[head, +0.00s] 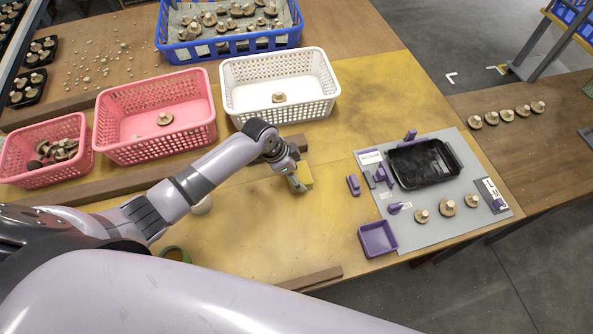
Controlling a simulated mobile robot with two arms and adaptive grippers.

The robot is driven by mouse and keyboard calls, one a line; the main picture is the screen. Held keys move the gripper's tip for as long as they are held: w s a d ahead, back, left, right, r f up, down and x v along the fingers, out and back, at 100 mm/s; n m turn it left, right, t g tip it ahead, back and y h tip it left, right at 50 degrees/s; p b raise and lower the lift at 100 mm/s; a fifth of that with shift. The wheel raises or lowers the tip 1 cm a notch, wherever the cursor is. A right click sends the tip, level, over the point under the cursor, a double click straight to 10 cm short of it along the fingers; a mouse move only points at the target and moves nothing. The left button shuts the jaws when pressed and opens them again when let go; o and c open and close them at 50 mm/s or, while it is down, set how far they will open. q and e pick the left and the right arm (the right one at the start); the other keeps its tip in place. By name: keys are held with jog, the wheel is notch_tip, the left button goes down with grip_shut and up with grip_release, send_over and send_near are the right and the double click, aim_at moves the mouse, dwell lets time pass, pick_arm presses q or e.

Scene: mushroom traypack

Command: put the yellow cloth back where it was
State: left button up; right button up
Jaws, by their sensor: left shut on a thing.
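The yellow cloth (306,174) is a small yellow block-like shape, close in colour to the worn yellow table top around it. My left gripper (298,183) is shut on it, over the middle of the table and in front of the white basket. The gripper and wrist hide part of the cloth. I cannot tell whether the cloth touches the table. My right gripper is out of view.
A white basket (232,77) and two pink baskets (155,143) (18,180) stand behind wooden strips. A grey mat (430,236) at right holds a black tray (457,178), mushrooms and a purple tray (391,249). The table front centre is mostly clear.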

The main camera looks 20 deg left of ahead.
pick_arm(q)
jog(key=shift+f, duration=0.1)
jog(key=o, duration=1.1)
jog(key=v, duration=1.2)
jog(key=shift+s, duration=0.1)
